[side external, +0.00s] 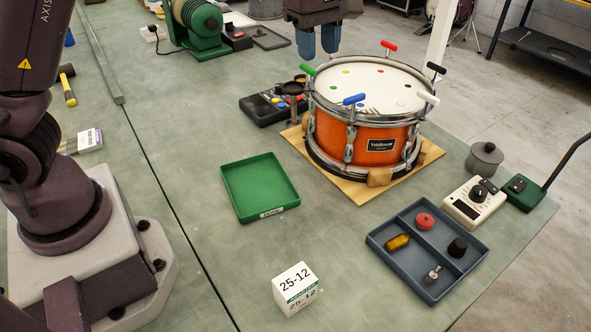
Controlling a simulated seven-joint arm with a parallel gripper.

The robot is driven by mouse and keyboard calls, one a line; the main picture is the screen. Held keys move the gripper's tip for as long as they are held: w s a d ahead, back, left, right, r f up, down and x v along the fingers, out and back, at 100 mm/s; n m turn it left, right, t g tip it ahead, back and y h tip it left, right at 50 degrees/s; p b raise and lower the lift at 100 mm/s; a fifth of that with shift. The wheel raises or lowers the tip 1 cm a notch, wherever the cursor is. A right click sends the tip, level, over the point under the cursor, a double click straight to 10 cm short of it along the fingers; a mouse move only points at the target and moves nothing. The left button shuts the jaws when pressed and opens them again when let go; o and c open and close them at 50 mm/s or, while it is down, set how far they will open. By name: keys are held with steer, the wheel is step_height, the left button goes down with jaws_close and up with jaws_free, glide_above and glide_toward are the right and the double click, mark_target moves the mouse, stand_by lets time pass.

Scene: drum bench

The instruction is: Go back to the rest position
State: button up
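My gripper (318,41) hangs at the top middle of the side view, pointing down. Its two blue fingers are apart with nothing visible between them. It appears above and behind the left rim of the orange drum (332,135), clear of it as far as this one view shows. The drum stands on a wooden board (432,152). Around its rim are several coloured handles: green (308,70), blue (353,99), red (389,46), black (436,67) and white (428,98). Coloured dots mark the white drumhead (375,78).
A green tray (236,196) lies empty on the bench. A grey divided tray (393,262) holds small parts. A white box (295,288) stands in front. A metronome-like device (473,202) is at right, a black case (262,108) left of the drum, and a green machine (196,28) behind.

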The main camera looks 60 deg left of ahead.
steer(key=s+r+m+t, duration=0.2)
steer(key=s+m, duration=0.6)
steer(key=s, duration=0.4)
steer(key=s+r+m+t, duration=0.3)
steer(key=s+m, duration=0.6)
steer(key=s, duration=0.3)
steer(key=shift+s+a+m, duration=0.2)
steer(key=shift+s+m, duration=0.1)
steer(key=shift+s, duration=0.05)
stand_by(1.2)
